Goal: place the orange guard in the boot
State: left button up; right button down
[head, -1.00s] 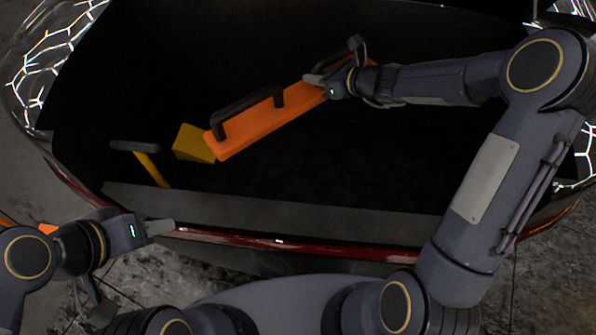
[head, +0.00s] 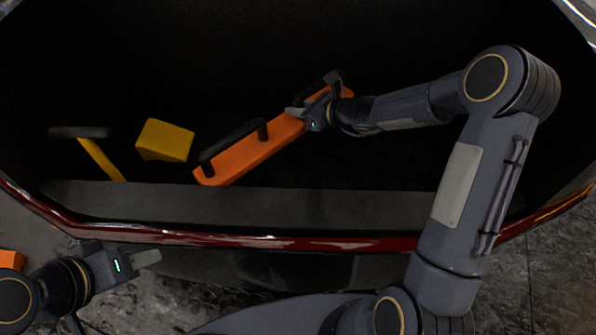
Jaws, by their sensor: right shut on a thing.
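The orange guard (head: 252,153) is a long bar with black handles. It is inside the dark boot (head: 250,206), slanting from lower left to upper right behind the grey sill. My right gripper (head: 308,112) is shut on the guard near its upper right end, around the far handle area; the exact grip is partly hidden by the fingers. Whether the guard rests on the boot floor is too dark to tell. My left gripper (head: 148,258) is outside the boot, in front of the red rear edge, and appears empty; its finger gap cannot be made out.
A yellow block (head: 165,140) lies in the boot left of the guard. A yellow-handled tool with a dark head (head: 100,156) stands further left. The red boot edge (head: 300,243) crosses the front. Another orange piece (head: 12,260) shows at the far left, outside.

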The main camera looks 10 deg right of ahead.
jog(key=s+d+f+b, duration=0.1)
jog(key=d+f, duration=0.3)
jog(key=s+d+f, duration=0.1)
jog(key=d+f, duration=0.3)
jog(key=s+d+f+b, duration=0.1)
jog(key=d+f, duration=0.3)
jog(key=d, duration=0.1)
jog(key=shift+s+d+f+b, duration=0.1)
jog(key=shift+s+f+b, duration=0.15)
jog(key=shift+f+b, duration=0.15)
jog(key=shift+f, duration=0.15)
jog(key=c, duration=1.2)
grip_release()
jog(key=shift+c, duration=0.2)
